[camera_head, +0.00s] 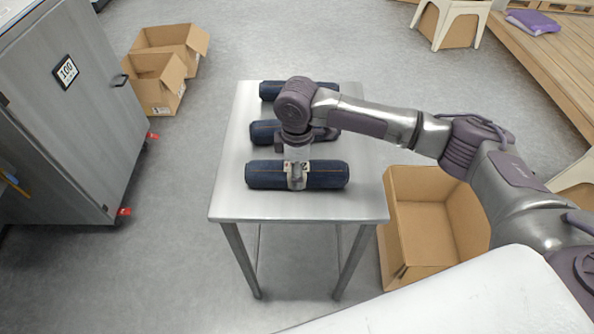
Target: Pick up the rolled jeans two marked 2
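Three dark blue rolled jeans lie crosswise in a row on a metal table (232,205). The near roll (328,175) lies toward the table's front, the middle roll (264,132) behind it, and the far roll (270,89) at the back. No number can be read on any of them. My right gripper (297,178) points down over the centre of the near roll, with a finger showing against its front side. The far finger is hidden, so I cannot tell whether it is closed on the roll. My arm partly covers the middle and far rolls. My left gripper is out of view.
An open cardboard box (421,232) stands on the floor right of the table. Two more boxes (155,82) stand at the back left. A large grey cabinet (70,120) marked 100 is at the left. A wooden platform (560,75) is at the far right.

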